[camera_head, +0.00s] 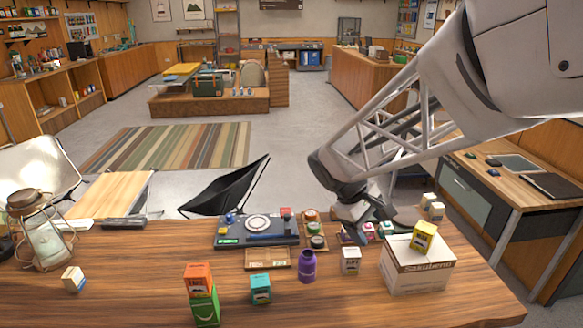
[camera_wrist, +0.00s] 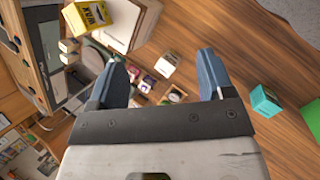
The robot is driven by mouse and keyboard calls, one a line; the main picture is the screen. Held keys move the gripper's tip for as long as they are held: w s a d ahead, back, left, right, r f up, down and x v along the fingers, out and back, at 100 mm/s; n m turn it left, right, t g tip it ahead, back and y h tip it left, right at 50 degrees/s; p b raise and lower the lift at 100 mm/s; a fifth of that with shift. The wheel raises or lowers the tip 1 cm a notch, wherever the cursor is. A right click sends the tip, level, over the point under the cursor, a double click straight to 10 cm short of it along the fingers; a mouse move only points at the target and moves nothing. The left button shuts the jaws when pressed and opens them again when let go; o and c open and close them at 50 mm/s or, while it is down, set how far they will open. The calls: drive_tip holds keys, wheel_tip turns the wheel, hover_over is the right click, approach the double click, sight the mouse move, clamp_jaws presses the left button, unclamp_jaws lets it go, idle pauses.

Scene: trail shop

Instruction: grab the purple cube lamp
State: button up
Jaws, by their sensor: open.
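Several small cubes with coloured faces stand close together under my gripper (camera_head: 365,214). One purple-faced cube (camera_head: 346,236) is at their left, partly hidden by the gripper; it seems to be the cube lamp, but its face is too small to be sure. In the wrist view a small purple-faced cube (camera_wrist: 148,80) shows between and below the fingers, apart from them. My gripper (camera_wrist: 163,60) is open and empty, above the tabletop, with its blue fingers spread wide.
A carton (camera_head: 418,268) carries a yellow box (camera_head: 424,236) to the right. A white box (camera_head: 350,261) and a purple bottle (camera_head: 307,266) stand in front. A dark device (camera_head: 256,230) lies left, with a teal box (camera_head: 260,290) nearer. The front tabletop has free room.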

drive_tip(key=w+f+n+h, duration=0.2)
drive_tip(key=w+f+n, duration=0.1)
drive_tip(key=w+f, duration=0.4)
drive_tip(key=w+f+n+h, duration=0.3)
drive_tip(key=w+f, duration=0.4)
drive_tip(key=w, duration=0.3)
drive_tip(key=w+a+f+n+t+h, duration=0.1)
drive_tip(key=w+f+n+h, duration=0.2)
drive_tip(key=w+f+n, duration=0.2)
drive_tip(key=shift+w+f, duration=0.35)
drive_tip(key=shift+w, duration=0.35)
drive_tip(key=shift+w+f, duration=0.4)
drive_tip(key=shift+w, duration=0.3)
drive_tip(key=shift+w+f, duration=0.35)
drive_tip(key=shift+w, duration=0.35)
drive_tip(key=shift+d, duration=0.15)
drive_tip(key=shift+x, duration=1.25)
drive_tip(key=shift+x, duration=2.6)
drive_tip(key=shift+c, duration=0.3)
